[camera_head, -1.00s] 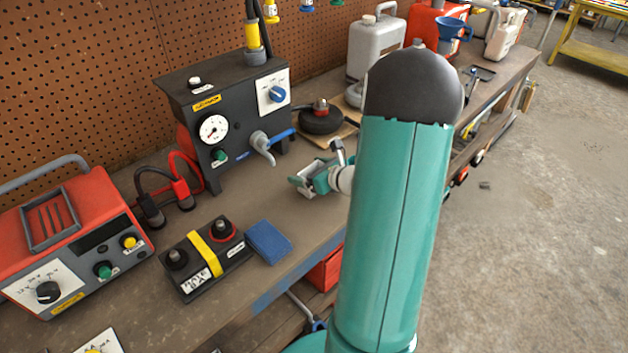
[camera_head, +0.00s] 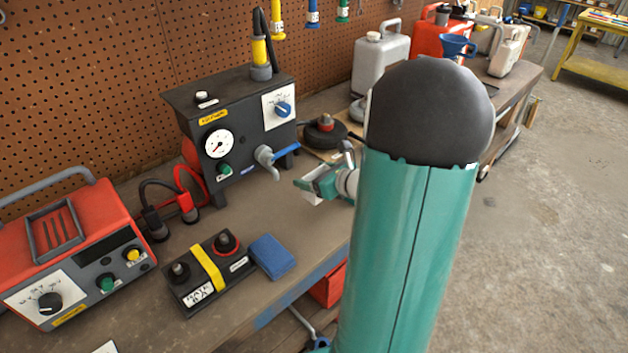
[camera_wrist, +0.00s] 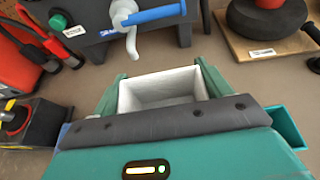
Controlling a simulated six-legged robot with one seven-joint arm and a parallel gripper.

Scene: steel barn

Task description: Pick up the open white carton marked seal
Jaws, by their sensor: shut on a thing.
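The open white carton (camera_wrist: 160,82) sits between my gripper's fingers in the wrist view, its open top showing a pale, empty-looking inside. My gripper (camera_wrist: 160,88) is shut on it, with a green finger on either side. In the head view my gripper (camera_head: 318,184) is small, beside my large green arm link, and the carton (camera_head: 312,197) shows as a pale patch at it. Any seal marking is hidden. I cannot tell whether the carton touches the bench.
A black machine (camera_head: 228,130) with a gauge and blue-handled lever stands just behind my gripper. A black battery (camera_head: 208,270), blue cloth (camera_head: 272,256) and red charger (camera_head: 72,258) are at left. A black round weight (camera_head: 325,133) lies on a board.

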